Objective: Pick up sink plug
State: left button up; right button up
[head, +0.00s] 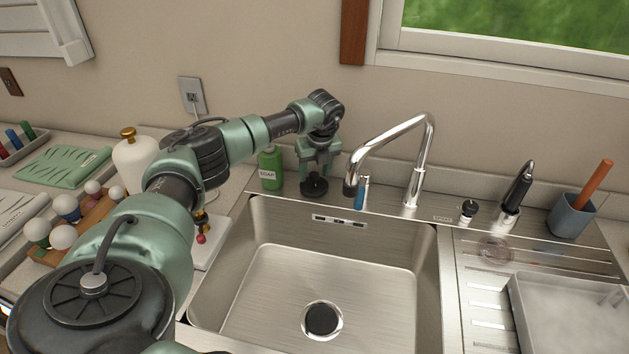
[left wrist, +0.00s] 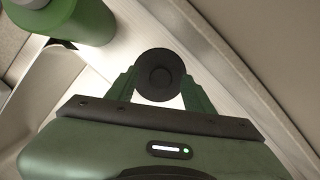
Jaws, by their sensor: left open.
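The sink plug (head: 314,186) is a round black piece on the counter at the sink's back left corner, right of the green soap bottle (head: 270,168). In the left wrist view the plug (left wrist: 160,74) shows from above as a dark disc with a raised centre. My left gripper (head: 318,164) is open and points down over the plug. In the wrist view its two green fingers stand on either side of the plug's near part. I cannot tell whether they touch it. My right gripper is not in view.
The steel sink (head: 265,280) is empty, with a dark round drain (head: 322,318). A chrome faucet (head: 412,175) stands close right of my gripper. A white bottle (head: 133,160) and bulbs stand left. A blue cup (head: 571,216) and a tray (head: 570,325) are right.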

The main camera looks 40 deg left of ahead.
pick_arm(q)
jog(key=shift+x, duration=1.25)
grip_shut()
jog(key=shift+r, duration=0.2)
